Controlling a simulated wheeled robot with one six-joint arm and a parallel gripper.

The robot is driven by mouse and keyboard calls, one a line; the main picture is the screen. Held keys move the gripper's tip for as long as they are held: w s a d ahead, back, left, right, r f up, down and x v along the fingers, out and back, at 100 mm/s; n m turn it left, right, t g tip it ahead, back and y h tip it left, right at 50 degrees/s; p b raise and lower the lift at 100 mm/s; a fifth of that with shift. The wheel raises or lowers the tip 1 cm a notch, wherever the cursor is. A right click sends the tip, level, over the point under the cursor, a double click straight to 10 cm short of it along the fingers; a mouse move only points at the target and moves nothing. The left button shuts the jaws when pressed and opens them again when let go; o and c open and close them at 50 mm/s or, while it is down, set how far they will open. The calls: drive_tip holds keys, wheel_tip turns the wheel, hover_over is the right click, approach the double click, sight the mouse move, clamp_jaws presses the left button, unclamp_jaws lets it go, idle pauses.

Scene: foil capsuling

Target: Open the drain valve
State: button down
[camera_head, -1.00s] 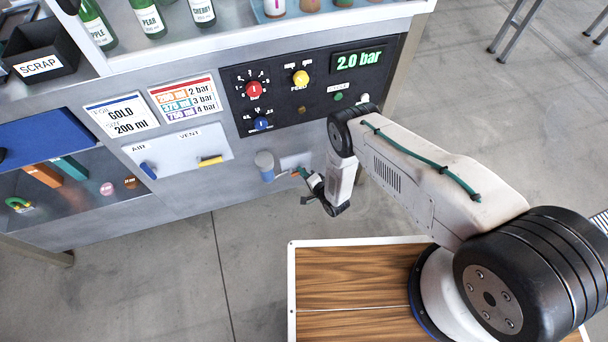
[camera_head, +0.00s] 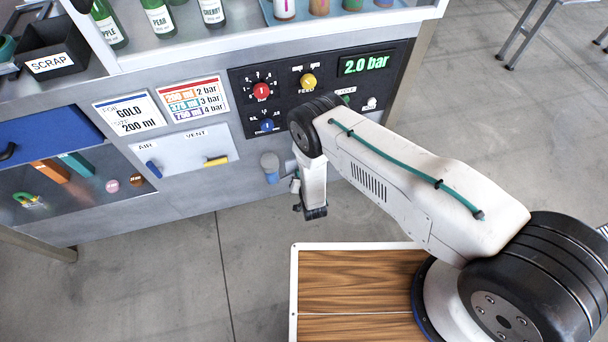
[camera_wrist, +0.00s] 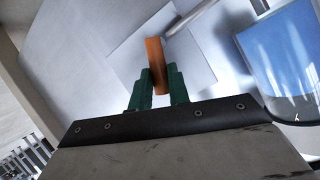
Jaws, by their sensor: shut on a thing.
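The drain valve's orange lever (camera_wrist: 154,55) stands between the two green fingers of my gripper (camera_wrist: 159,82) in the wrist view. The fingers are shut on its near part, and its far end sticks out beyond the tips. A grey metal pipe (camera_wrist: 190,18) runs just behind the lever, over a pale square plate. In the head view my wrist hangs in front of the cabinet, right of the bowl, and my own arm hides the lever and fingertips.
A bowl with blue liquid (camera_wrist: 285,65) is close on the right in the wrist view; it also shows in the head view (camera_head: 270,165). The AIR and VENT panel (camera_head: 183,153) is to its left. A wood-topped board (camera_head: 350,280) lies below.

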drive_tip(key=shift+s+a+r+n+t+h, duration=0.1)
drive_tip(key=shift+s+a+n+t+h, duration=0.1)
drive_tip(key=shift+a+n+h, duration=0.4)
drive_tip(key=shift+s+a+n+t+h, duration=0.1)
drive_tip(key=shift+a+n+t+h, duration=0.25)
drive_tip(key=shift+n, duration=0.45)
drive_tip(key=c, duration=1.3)
unclamp_jaws()
drive_tip(key=v, duration=0.7)
drive_tip(key=shift+s+r, duration=0.25)
drive_tip(key=shift+s, duration=0.05)
